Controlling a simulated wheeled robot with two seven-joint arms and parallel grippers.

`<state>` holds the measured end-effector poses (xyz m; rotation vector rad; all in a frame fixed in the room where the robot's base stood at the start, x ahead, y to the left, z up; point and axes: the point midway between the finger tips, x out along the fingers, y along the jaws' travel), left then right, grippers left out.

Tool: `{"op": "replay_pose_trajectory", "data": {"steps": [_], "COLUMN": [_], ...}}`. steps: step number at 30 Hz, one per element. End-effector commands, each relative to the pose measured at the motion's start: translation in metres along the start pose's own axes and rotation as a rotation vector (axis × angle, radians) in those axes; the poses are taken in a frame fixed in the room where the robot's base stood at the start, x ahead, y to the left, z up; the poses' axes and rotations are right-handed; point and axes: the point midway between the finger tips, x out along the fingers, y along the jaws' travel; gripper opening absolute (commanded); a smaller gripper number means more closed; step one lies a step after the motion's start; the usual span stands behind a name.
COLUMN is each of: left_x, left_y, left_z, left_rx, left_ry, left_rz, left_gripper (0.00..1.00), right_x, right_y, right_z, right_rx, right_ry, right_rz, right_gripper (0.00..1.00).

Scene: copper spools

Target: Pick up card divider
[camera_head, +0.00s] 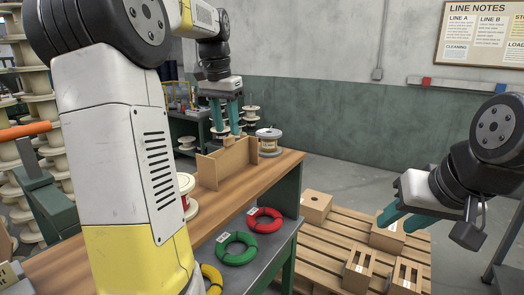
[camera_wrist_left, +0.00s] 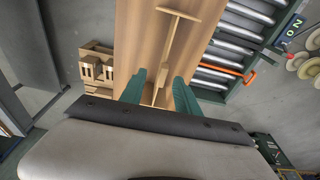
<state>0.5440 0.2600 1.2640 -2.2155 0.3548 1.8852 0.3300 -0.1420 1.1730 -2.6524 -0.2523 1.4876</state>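The card divider (camera_head: 212,170) is a brown cardboard piece with a long panel and crosswise end panels, standing on the wooden bench top. In the left wrist view the card divider (camera_wrist_left: 172,40) shows from above as a thin strip with a crosspiece at its far end. My left gripper (camera_head: 227,130) points down over the divider. In the left wrist view my left gripper (camera_wrist_left: 159,90) has its green fingers apart, one on each side of the strip, with gaps showing. My right gripper (camera_head: 400,218) is off to the right above the pallet, its fingers apart and empty.
A spool (camera_head: 269,145) stands close behind the divider; another (camera_head: 187,188) is nearer, partly hidden by my left arm. Red (camera_head: 265,219) and green (camera_head: 236,247) coils lie on the lower shelf. A pallet (camera_head: 330,250) with cardboard boxes is right of the bench (camera_head: 240,200).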

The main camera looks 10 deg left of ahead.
Motion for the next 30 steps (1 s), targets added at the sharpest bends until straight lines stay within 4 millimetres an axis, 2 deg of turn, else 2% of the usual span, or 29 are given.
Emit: {"op": "replay_pose_trajectory", "data": {"steps": [5,21,30], "left_x": [0.007,0.075,0.08], "left_y": [-0.009,-0.006,-0.006], "left_z": [-0.004,0.004,0.003], "left_rx": [0.008,0.006,0.007], "left_ry": [-0.014,-0.013,-0.011], "left_rz": [0.006,0.007,0.006], "left_gripper": [0.38,0.38,0.38], "right_x": [0.0,0.0,0.0], "right_y": [0.0,0.0,0.0], "right_z": [0.0,0.0,0.0], "right_rx": [0.0,0.0,0.0], "right_ry": [0.0,0.0,0.0], "right_rz": [0.0,0.0,0.0], "right_gripper": [0.36,0.36,0.36]}}
